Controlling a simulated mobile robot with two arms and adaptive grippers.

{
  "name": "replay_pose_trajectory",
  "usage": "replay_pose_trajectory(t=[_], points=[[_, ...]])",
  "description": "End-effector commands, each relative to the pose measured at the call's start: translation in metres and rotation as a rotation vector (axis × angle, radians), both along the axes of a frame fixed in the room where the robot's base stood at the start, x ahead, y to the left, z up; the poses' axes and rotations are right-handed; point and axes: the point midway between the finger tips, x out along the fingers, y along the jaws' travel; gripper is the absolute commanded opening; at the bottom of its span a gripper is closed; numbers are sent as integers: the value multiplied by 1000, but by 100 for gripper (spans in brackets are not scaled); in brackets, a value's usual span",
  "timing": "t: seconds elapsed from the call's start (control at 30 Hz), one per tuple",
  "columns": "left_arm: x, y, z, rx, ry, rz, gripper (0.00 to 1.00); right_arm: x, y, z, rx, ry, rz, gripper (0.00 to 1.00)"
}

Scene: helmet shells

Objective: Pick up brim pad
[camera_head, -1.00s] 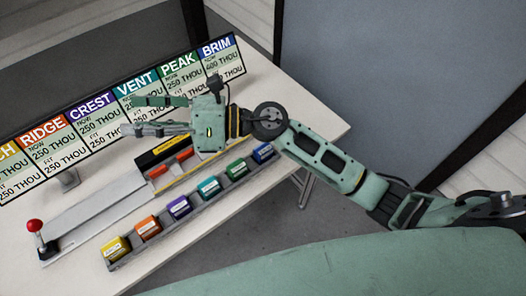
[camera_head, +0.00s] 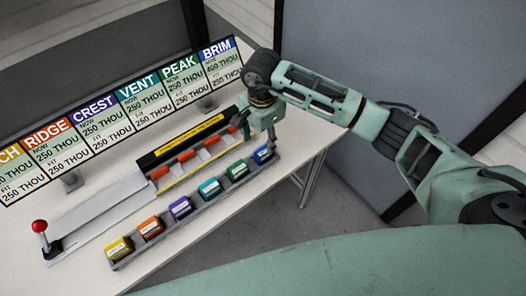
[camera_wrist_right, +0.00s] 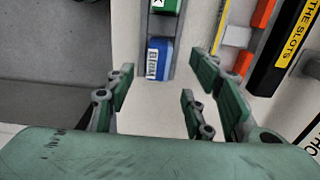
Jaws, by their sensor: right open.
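The brim pad is the blue block (camera_head: 264,154) at the right end of the grey rack in the head view. In the right wrist view the blue pad (camera_wrist_right: 159,60) stands in the rack just ahead of the fingers, its white label showing. My right gripper (camera_head: 260,136) points down above the rack's right end, close to the blue pad. In the right wrist view the gripper (camera_wrist_right: 160,88) is open, with nothing between its fingers. My left gripper is out of view.
The rack (camera_head: 132,262) also holds green, teal, purple, orange and yellow pads. Behind it is a slotted fixture (camera_head: 180,143) with red-orange pieces. A red-knobbed lever (camera_head: 40,227) stands at left. A sign board (camera_head: 140,100) runs along the table (camera_head: 190,225).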

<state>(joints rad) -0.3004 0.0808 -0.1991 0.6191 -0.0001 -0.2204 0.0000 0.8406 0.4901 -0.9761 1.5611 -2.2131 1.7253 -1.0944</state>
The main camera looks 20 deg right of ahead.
Motion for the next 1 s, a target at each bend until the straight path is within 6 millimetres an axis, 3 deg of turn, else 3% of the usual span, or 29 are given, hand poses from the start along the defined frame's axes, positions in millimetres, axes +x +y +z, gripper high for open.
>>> replay_pose_trajectory(t=[0.13,0.3,0.57,1.0], points=[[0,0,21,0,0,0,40,-3,-3,-19,0,8,-1,48],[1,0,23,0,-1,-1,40,-2,-2,-40,2,3,0,48],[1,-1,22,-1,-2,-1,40,-1,-2,-43,2,0,0,48],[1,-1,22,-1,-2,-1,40,-1,-2,-43,3,0,0,10]])
